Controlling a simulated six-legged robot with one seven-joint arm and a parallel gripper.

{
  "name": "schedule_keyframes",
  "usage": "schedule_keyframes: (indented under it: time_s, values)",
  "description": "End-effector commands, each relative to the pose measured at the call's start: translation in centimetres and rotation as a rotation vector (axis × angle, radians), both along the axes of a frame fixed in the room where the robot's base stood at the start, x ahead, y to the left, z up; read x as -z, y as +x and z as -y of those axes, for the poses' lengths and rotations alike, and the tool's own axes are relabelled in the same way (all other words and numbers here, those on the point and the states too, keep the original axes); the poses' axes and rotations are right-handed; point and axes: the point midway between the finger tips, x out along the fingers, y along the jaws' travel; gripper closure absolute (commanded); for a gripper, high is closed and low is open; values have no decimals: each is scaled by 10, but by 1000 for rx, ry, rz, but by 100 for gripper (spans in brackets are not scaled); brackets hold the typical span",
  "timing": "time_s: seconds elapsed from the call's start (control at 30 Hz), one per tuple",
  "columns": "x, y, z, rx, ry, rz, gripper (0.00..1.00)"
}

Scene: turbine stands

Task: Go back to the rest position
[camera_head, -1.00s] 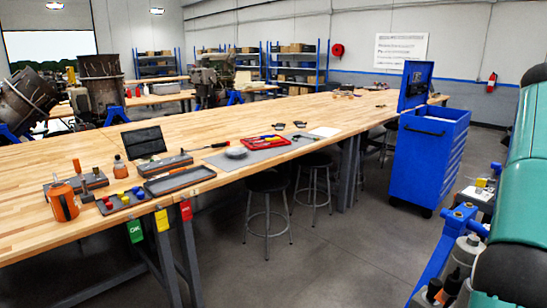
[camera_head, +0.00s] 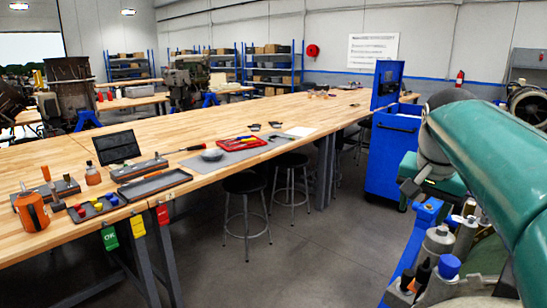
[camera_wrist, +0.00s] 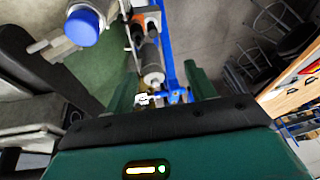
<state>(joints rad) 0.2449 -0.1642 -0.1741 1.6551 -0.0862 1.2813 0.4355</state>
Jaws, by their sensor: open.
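My teal arm (camera_head: 500,145) comes in from the right in the head view, with a dark grey joint at its near-left end. It hangs over the right side, beside the blue frame with bottles. My gripper (camera_wrist: 162,88) shows in the wrist view as two green fingers spread apart, with nothing held between them. Beyond the fingers I see a blue frame bar and a grey cylinder (camera_wrist: 152,68). In the head view I cannot make out the fingertips.
The long wooden workbench (camera_head: 100,160) fills the left and middle. A blue tool cabinet (camera_head: 390,155) stands right of it, with stools (camera_head: 245,195) under the bench edge. Grey and blue-capped bottles (camera_head: 438,245) stand close at the lower right. The grey floor between is open.

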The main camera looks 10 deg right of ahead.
Motion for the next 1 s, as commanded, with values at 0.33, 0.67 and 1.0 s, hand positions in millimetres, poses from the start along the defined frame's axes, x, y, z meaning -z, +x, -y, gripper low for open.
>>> schedule_keyframes:
  time_s: [0.33, 0.67, 1.0]
  values:
    - [94, -77, -148, -546, -71, 58, 45]
    - [167, -131, -203, -818, -149, 86, 45]
    - [169, -132, -203, -823, -150, 84, 45]
